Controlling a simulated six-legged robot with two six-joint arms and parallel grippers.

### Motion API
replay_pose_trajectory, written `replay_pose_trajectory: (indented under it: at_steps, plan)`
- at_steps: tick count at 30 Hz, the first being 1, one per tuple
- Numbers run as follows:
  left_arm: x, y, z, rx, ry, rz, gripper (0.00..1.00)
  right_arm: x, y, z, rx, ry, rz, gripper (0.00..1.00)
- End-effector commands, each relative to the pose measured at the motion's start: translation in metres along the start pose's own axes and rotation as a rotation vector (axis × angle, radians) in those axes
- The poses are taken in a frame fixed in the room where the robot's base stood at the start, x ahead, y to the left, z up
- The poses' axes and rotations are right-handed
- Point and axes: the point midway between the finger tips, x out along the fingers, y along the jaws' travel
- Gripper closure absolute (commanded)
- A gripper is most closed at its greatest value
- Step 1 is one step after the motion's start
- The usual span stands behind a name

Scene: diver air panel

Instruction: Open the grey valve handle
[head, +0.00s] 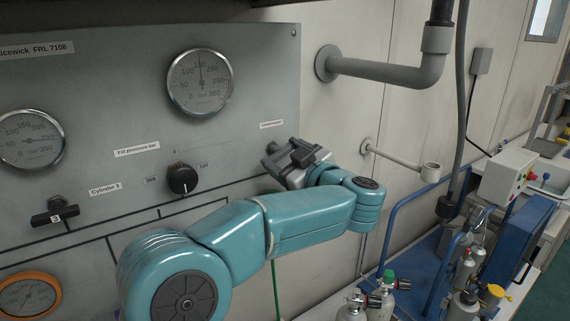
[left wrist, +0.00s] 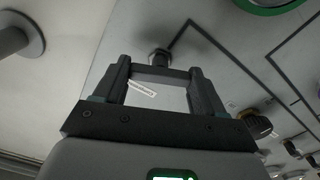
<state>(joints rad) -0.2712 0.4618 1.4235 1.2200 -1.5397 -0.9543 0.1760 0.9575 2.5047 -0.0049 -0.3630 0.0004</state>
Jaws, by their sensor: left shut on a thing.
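The grey valve handle (left wrist: 160,72) is a short bar on a round stem that comes out of the grey panel. In the left wrist view it spans the gap between the two fingers of my left gripper (left wrist: 162,78), which is shut on it. In the head view my left gripper (head: 284,163) is against the right part of the panel, below a small white label, and hides most of the handle. The valve's stem (head: 272,147) shows just past the fingers. My right gripper is not in view.
The panel (head: 120,85) carries gauges, a black knob (head: 182,179) and a black handle (head: 54,212) to the left. A grey pipe (head: 390,72) and a thinner pipe (head: 398,160) stick out of the wall at right. Bottles (head: 388,295) and a blue frame stand below right.

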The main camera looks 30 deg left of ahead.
Motion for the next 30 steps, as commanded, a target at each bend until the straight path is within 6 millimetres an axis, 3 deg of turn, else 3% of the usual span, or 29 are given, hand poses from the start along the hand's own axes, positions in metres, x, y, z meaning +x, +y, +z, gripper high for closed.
replay_pose_trajectory:
  at_steps: [15, 30]
  plan:
    - [-0.001, -0.001, 0.005, -0.492, -0.002, 0.001, 0.60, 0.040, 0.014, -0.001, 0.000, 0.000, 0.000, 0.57]
    - [-0.001, 0.000, 0.004, -0.877, -0.003, -0.001, 0.60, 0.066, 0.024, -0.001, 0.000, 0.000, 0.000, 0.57]
